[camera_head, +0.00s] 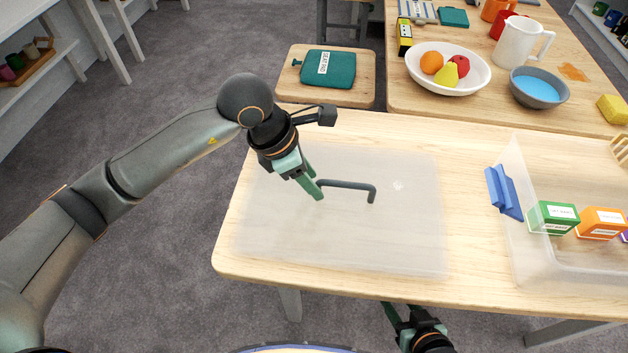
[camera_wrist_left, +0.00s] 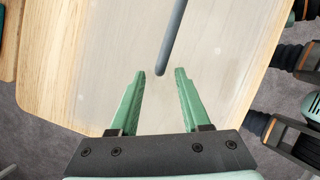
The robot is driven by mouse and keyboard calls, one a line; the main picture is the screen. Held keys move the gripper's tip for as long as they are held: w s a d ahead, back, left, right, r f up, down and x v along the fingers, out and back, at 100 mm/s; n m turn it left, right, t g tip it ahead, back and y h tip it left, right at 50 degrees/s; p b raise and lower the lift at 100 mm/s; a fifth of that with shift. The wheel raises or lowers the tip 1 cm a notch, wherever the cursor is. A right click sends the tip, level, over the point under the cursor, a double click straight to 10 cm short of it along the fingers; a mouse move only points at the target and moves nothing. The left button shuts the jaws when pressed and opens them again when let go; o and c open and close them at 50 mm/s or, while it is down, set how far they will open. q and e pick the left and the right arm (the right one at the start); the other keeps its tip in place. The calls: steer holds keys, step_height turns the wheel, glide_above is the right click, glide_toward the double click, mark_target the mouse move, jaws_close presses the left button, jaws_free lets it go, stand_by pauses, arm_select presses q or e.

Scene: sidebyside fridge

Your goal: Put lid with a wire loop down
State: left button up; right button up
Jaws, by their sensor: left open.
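The lid (camera_head: 280,235) is a translucent flat sheet lying on the light wooden table, with a dark grey wire loop (camera_head: 348,185) standing from its middle. In the left wrist view the lid (camera_wrist_left: 120,45) fills much of the picture and the loop (camera_wrist_left: 172,38) runs up from between the fingertips. My left gripper (camera_head: 318,190) is open at the left end of the loop. Its fingertips (camera_wrist_left: 160,73) are apart, with a gap on both sides of the loop's end. My right gripper (camera_head: 395,315) shows only partly at the table's front edge; its fingertips are not clear.
A clear bin (camera_head: 515,250) with small boxes, including a green box (camera_head: 553,217) and an orange box (camera_head: 602,222), stands at the right. A blue clip-like part (camera_head: 504,192) is on its left wall. A fruit bowl (camera_head: 447,82) and a grey bowl (camera_head: 539,88) stand on the back table.

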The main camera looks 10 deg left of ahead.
arm_select(q)
steer(key=v, duration=1)
